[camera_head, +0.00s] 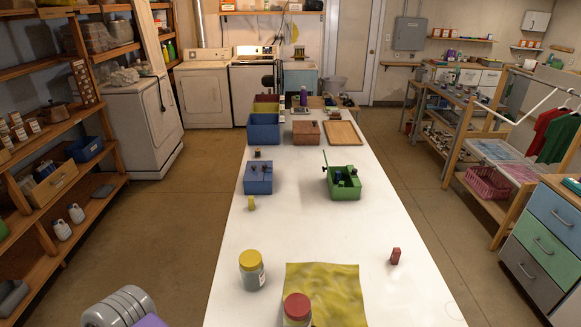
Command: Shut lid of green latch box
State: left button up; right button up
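The green latch box (345,188) stands on the long white table, right of the table's middle line. Its lid (325,161) appears raised on the left side, standing roughly upright and seen nearly edge-on. Dark items show in or at the top of the box; they are too small to identify. Neither of my grippers can be made out in the head view, and nothing is seen touching the box.
A blue box (258,180) stands left of the green one. Nearer are a yellow-lidded jar (252,270), a red-lidded jar (297,310), a yellow cloth (335,290) and a small red item (395,256). A wooden tray (342,133) lies behind. The table around the green box is mostly clear.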

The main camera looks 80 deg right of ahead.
aim_at(324, 168)
jog(key=i, duration=1.45)
jog(key=z, duration=1.9)
jog(key=i, duration=3.45)
jog(key=z, duration=0.7)
